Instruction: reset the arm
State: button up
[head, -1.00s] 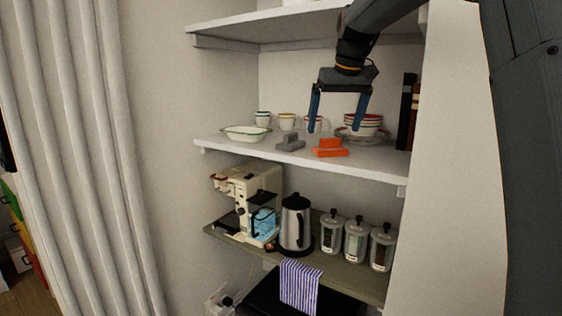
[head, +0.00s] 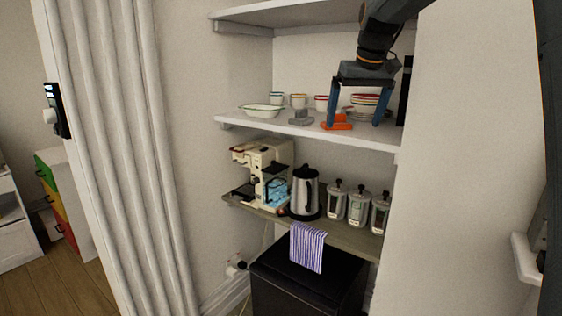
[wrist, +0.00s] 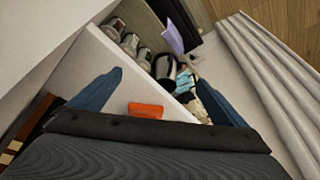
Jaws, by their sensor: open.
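My gripper (head: 355,103) is open and empty, pointing down in front of the upper shelf in the head view. Its two blue fingers are spread wide. An orange block-like object (head: 336,126) lies on the shelf behind the left finger, which partly hides it. The orange object also shows between the fingers in the wrist view (wrist: 146,110). A grey object of similar shape (head: 301,118) sits to its left on the shelf. My arm reaches in from the top right.
The upper shelf (head: 250,124) holds a white dish (head: 262,111), cups and stacked bowls (head: 366,101). Below stand a coffee machine (head: 263,168), a kettle (head: 304,193) and jars. A striped towel (head: 307,247) hangs over a black cabinet (head: 283,284). Open floor lies at lower left.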

jog(key=s+f+m+g+b, duration=0.1)
jog(key=s+f+g+b, duration=0.1)
jog(key=s+f, duration=3)
jog(key=shift+a+f+m+g+h, duration=0.3)
jog(key=shift+a+f+g, duration=0.05)
jog(key=shift+f+g, duration=0.05)
